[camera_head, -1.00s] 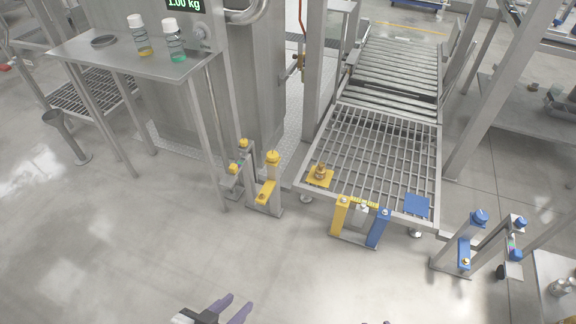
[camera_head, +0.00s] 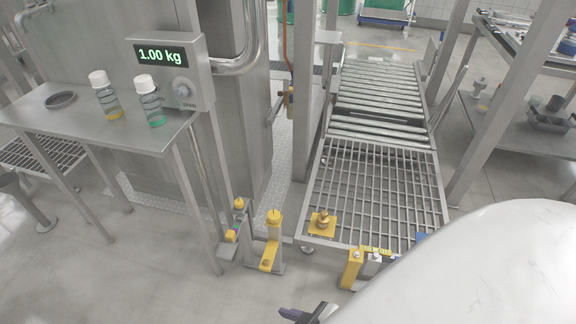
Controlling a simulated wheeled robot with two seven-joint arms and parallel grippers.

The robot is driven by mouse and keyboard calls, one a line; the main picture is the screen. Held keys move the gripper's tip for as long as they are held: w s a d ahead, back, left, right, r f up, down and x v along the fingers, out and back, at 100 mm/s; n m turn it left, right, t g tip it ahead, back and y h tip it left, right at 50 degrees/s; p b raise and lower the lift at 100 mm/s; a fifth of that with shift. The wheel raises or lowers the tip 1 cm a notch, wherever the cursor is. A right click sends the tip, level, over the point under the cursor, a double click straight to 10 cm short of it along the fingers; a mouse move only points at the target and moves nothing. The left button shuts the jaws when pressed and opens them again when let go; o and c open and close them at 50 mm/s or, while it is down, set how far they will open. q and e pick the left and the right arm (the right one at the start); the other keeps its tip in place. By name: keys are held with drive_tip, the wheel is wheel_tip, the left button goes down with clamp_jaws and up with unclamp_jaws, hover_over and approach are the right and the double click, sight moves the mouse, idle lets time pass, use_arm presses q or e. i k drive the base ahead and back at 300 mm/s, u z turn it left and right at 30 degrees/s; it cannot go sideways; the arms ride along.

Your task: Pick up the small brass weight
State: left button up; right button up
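The small brass weight (camera_head: 323,219) stands upright on a yellow square pad (camera_head: 316,231) at the near left corner of the grated platform. Nothing touches it from above. One gripper (camera_head: 290,313), with dark purplish fingers, shows at the bottom edge, below and left of the weight and well apart from it. It seems to be my right one, beside my large white arm link, and its opening is unclear. My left gripper is not in view.
Yellow-topped posts (camera_head: 272,243) stand left of the platform (camera_head: 375,180). A yellow post (camera_head: 351,270) stands at its front edge. My white arm link covers the lower right. A steel table (camera_head: 75,128) holds two bottles beside a 1.00 kg display (camera_head: 160,55).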

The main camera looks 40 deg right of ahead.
sight(323, 221)
drive_tip(key=z, duration=0.2)
drive_tip(key=i, duration=0.9)
drive_tip(key=z, duration=0.8)
drive_tip(key=i, duration=0.3)
drive_tip(key=z, duration=0.25)
